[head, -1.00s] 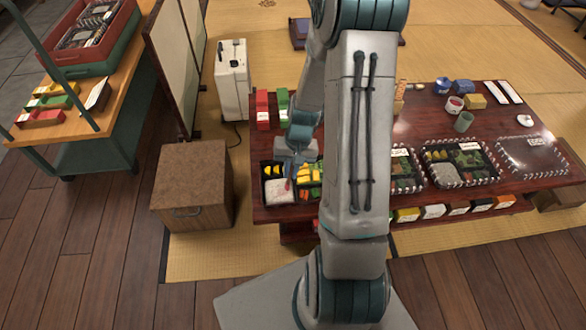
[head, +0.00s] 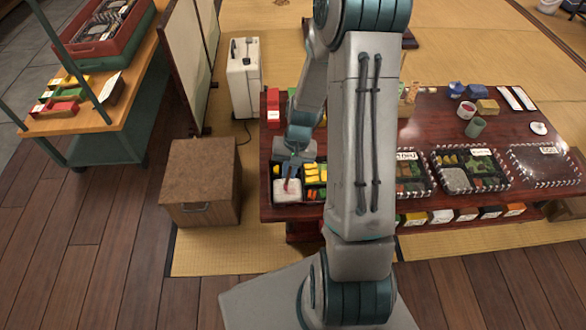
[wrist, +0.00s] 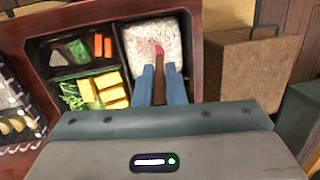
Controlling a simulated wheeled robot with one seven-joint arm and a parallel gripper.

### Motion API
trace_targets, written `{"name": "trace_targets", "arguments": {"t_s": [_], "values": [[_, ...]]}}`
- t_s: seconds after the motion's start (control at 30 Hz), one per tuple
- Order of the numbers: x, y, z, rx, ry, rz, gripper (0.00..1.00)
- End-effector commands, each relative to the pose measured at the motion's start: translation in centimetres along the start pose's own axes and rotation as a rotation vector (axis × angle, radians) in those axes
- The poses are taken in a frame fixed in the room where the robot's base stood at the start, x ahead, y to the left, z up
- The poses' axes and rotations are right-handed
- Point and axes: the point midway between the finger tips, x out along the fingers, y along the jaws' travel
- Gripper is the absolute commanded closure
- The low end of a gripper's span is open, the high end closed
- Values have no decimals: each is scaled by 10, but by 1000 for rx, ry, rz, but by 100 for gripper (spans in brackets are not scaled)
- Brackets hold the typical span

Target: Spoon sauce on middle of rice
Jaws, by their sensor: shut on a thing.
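My gripper (wrist: 160,85) is shut on a brown-handled spoon (wrist: 159,66) in the wrist view. The spoon's red tip is over the white rice (wrist: 153,38), near the middle of the rice compartment; I cannot tell whether it touches the rice. The rice is in one compartment of a dark lunch box (wrist: 117,58), with yellow pieces, green shreds and orange sticks in the neighbouring compartments. In the head view my gripper (head: 290,172) is above the rice (head: 287,190) at the table's left end. Any sauce cannot be told apart from the red spoon tip.
The dark red table (head: 420,125) holds other filled boxes (head: 465,172) to the right. A brown cabinet (head: 200,178) stands left of the table. My arm hides the table's middle in the head view.

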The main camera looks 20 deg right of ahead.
Motion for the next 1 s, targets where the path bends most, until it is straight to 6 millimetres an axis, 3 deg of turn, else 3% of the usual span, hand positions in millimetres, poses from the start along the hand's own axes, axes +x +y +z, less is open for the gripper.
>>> {"name": "trace_targets", "arguments": {"t_s": [0.53, 1.0], "values": [[2, -8, 0, -1, -1, 0, 100], [4, -28, 2, -1, -1, 0, 100]]}}
